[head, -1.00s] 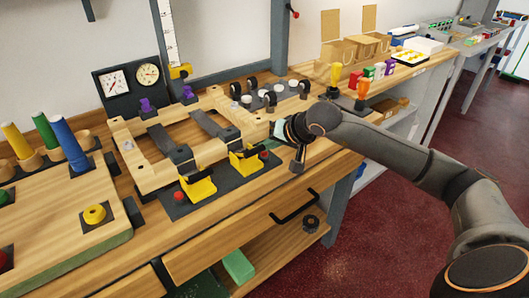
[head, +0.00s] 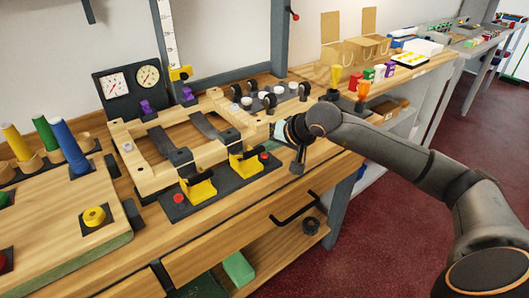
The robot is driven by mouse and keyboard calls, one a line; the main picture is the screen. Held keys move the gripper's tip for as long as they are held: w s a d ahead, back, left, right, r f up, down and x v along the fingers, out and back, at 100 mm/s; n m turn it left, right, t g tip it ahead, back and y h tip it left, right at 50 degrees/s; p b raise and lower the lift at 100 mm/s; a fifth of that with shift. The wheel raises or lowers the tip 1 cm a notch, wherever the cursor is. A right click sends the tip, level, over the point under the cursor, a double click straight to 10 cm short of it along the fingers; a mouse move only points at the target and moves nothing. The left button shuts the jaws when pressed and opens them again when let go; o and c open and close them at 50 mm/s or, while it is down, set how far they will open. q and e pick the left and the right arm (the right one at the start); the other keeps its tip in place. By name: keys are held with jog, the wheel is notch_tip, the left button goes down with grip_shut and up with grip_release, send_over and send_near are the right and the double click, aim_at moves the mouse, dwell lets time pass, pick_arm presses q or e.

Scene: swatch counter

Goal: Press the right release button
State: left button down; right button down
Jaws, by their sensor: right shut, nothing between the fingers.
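My right gripper (head: 297,165) is shut and empty. It points down near the front edge of the wooden counter, to the right of the right red button (head: 264,156) and apart from it in the picture. That button sits on a dark base plate beside the right yellow clamp piece (head: 247,166). A second red button (head: 179,199) sits at the left end of the plate, beside the left yellow clamp piece (head: 200,188). Dark clamp arms reach over a pale wooden frame (head: 153,181) behind. My left gripper is not in view.
Black-and-white knobs and rollers (head: 270,101) stand behind my right gripper. A wooden board with a yellow ring (head: 94,216) lies at left. Two dials (head: 130,84) stand at the back. A drawer handle (head: 294,208) juts out below the counter edge.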

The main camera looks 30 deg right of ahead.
jog(key=shift+r, duration=0.55)
notch_tip(320, 180, up, 5)
jog(key=p, duration=0.3)
dwell(0.8)
